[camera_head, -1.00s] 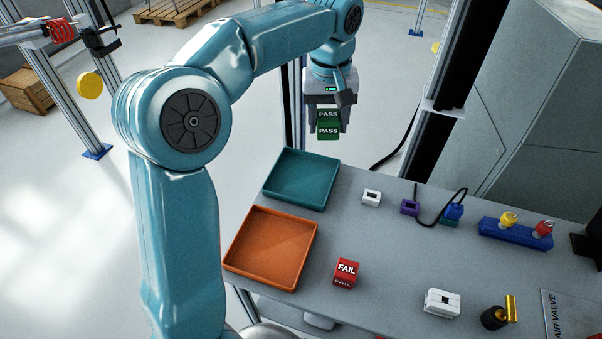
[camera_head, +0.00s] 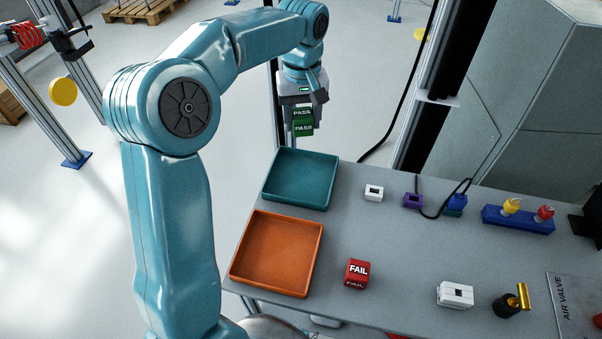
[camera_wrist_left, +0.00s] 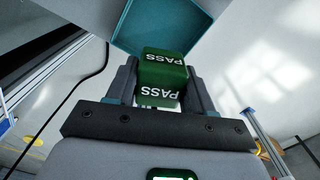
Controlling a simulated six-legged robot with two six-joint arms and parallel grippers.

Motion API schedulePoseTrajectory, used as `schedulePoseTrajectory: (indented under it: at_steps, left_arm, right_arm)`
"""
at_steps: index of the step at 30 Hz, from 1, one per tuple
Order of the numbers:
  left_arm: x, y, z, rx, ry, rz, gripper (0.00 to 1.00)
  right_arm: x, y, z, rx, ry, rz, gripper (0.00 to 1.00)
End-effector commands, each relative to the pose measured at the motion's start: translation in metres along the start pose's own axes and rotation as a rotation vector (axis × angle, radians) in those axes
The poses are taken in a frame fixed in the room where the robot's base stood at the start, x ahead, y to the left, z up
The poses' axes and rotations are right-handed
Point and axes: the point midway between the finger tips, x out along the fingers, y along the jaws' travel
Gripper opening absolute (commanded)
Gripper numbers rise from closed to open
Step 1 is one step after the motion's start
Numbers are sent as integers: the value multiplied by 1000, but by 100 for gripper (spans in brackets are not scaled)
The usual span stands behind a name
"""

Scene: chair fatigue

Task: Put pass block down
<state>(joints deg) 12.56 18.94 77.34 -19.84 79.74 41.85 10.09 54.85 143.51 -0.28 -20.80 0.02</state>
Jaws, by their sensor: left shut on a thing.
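The pass block (camera_head: 303,122) is green with white PASS lettering on its faces. My left gripper (camera_head: 302,128) is shut on it and holds it in the air, beyond the back edge of the teal tray in the head view. In the left wrist view the pass block (camera_wrist_left: 162,78) sits between the two fingers of my left gripper (camera_wrist_left: 162,85). The teal tray (camera_wrist_left: 130,42) shows past the block there. My right gripper is not in view.
An empty teal tray (camera_head: 331,186) and an empty orange tray (camera_head: 312,268) lie on the grey table (camera_head: 400,262). A red FAIL block (camera_head: 357,274) stands right of the orange tray. Small white, purple and blue parts lie further right. A dark upright post rises behind the table.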

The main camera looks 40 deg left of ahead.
Motion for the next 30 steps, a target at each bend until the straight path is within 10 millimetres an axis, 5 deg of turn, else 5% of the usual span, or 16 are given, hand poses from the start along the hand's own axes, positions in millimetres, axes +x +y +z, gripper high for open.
schedulePoseTrajectory:
  at_steps: [6,12,24,30]
  left_arm:
    - [70,-1,0,2,-5,-4,20]
    - [116,-1,-1,2,-3,-2,20]
    - [166,-2,-2,4,-2,-3,20]
    - [172,-2,-3,3,1,0,20]
  right_arm:
    - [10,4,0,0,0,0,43]
    - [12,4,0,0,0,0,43]
    - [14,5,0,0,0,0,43]
    - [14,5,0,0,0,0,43]
